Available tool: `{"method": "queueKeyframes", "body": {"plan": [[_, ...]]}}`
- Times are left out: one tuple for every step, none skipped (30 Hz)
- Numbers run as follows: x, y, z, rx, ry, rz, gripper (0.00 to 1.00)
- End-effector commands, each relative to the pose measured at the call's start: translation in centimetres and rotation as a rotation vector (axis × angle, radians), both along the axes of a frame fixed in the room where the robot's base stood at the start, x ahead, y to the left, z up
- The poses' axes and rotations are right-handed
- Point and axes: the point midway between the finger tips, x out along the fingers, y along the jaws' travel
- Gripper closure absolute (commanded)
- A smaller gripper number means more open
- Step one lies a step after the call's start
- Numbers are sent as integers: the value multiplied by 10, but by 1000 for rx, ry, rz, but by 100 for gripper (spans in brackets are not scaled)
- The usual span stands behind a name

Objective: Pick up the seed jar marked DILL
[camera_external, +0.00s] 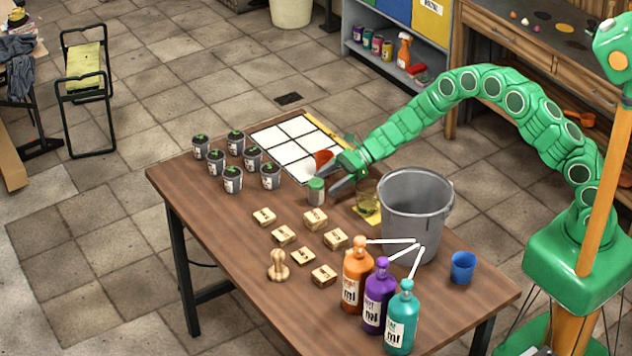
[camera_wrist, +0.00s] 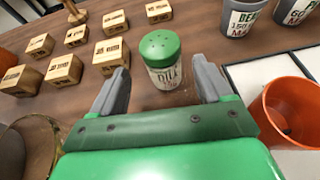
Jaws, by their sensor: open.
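The seed jar marked DILL (camera_wrist: 162,75) has a green lid with small holes and a pale label. In the wrist view it stands upright on the wooden table, just ahead of my gripper (camera_wrist: 160,90) and roughly between the two fingertips. My gripper is open and empty, with a grey finger on either side. In the external view the jar (camera_external: 316,191) stands near the middle of the table, and my gripper (camera_external: 335,184) is close beside it on the right. I cannot tell from these views whether a finger touches the jar.
Several wooden stamp blocks (camera_external: 283,235) lie left of the jar in the wrist view. An orange cup (camera_wrist: 290,112) is close on the right there. Labelled plant pots (camera_external: 233,180) and a white grid sheet (camera_external: 293,152) are beyond. A grey bucket (camera_external: 416,205) and pump bottles (camera_external: 379,295) stand nearer my base.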

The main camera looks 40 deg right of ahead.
Motion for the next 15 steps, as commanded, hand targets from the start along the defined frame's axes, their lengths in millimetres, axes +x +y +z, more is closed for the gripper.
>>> {"method": "queueKeyframes", "body": {"plan": [[0,1,-1,0,0,0,22],[1,3,-2,0,-1,0,22],[1,5,-3,-1,-2,1,22],[2,7,-4,-1,-1,2,22],[2,9,-5,-1,-2,2,22],[3,12,-7,-1,-3,3,22],[3,15,-8,-1,-3,2,22],[4,17,-10,-1,-2,2,22],[5,21,-12,-1,-2,2,22],[5,24,-15,-1,-1,3,22],[6,26,-17,-2,-1,3,22],[6,31,-19,-2,1,2,22],[7,34,-21,-2,2,1,22],[7,37,-22,-2,2,1,22],[7,40,-23,-2,2,1,22]]}}
